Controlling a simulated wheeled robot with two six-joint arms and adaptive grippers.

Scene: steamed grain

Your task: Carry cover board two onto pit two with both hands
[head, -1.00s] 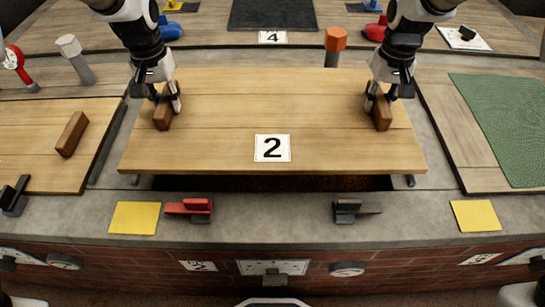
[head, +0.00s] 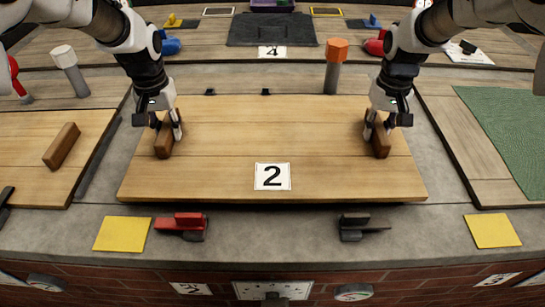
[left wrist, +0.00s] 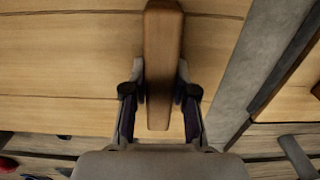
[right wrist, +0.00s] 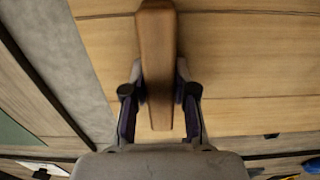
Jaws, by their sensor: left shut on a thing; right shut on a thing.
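Cover board two (head: 300,165) is a wide pale wooden board with a white "2" label (head: 272,176) near its front edge. It lies level over the place of pit two, whose opening is hidden. I cannot tell if the board rests on the rim or hangs just above it. My left gripper (head: 168,128) is shut on the board's left wooden handle (head: 163,147), and the handle sits between the fingers in the left wrist view (left wrist: 162,60). My right gripper (head: 376,128) is shut on the right handle (head: 380,145), also seen between the fingers in the right wrist view (right wrist: 157,60).
A red clamp (head: 182,226) and a black clamp (head: 358,227) sit on the grey ledge before the board. Yellow pads (head: 122,234) (head: 492,231) flank them. An orange-topped post (head: 335,65) stands behind. Another handled board (head: 40,155) lies left, a green mat (head: 510,125) right.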

